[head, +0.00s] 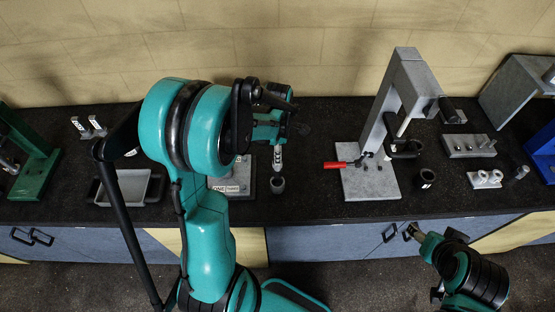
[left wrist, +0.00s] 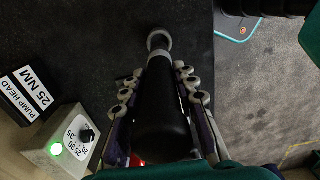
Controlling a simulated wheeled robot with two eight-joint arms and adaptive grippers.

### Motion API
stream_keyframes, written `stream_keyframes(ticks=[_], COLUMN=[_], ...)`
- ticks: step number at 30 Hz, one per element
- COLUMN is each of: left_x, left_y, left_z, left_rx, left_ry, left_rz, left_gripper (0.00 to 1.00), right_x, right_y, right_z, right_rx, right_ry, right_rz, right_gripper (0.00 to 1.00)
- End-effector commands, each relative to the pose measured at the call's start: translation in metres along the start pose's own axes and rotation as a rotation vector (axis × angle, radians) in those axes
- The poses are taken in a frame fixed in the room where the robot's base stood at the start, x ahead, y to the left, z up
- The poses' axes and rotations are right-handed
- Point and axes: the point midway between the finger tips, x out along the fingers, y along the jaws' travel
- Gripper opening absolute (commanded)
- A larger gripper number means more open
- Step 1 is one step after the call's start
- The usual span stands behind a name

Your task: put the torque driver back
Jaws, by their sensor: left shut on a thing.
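My left gripper (head: 278,160) points down over the bench and is shut on the torque driver. In the left wrist view the driver is a thick black cylinder (left wrist: 163,115) between the two jointed fingers. Its far end meets a grey ring (left wrist: 158,38). In the head view a short dark round holder (head: 277,185) stands directly below the fingers. I cannot tell whether the driver's end is inside it or just above it. My right gripper (head: 411,233) is at the lower right, in front of the bench and away from the driver; its jaws are too small to read.
A control box (left wrist: 70,143) with a knob and green light stands beside the driver, near a "PUMP HEAD 25 NM" sign (left wrist: 28,95). A grey press (head: 370,183) with a red handle stands to the right.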

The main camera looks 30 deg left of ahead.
Motion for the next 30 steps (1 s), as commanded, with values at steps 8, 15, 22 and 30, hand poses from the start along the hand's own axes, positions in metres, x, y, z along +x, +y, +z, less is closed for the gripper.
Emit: stream_keyframes(ticks=[8, 15, 22, 30], left_x=[0.034, 0.039, 0.043, 0.050], left_y=[0.001, 0.001, 0.001, 0.001], left_z=[0.000, 0.000, 0.000, 0.000], left_rx=[0.000, 0.000, 0.000, 0.000], left_ry=[0.000, 0.000, 0.000, 0.000], left_rz=[0.000, 0.000, 0.000, 0.000], left_gripper=[0.00, 0.00, 0.00, 0.00], right_x=[-0.002, -0.002, 0.002, 0.009], right_y=[0.000, 0.000, 0.000, 0.000], right_z=[-0.001, -0.001, 0.002, 0.006], right_rx=[0.000, 0.000, 0.000, 0.000], right_ry=[0.000, 0.000, 0.000, 0.000], right_rz=[0.000, 0.000, 0.000, 0.000], right_gripper=[0.57, 0.57, 0.57, 0.57])
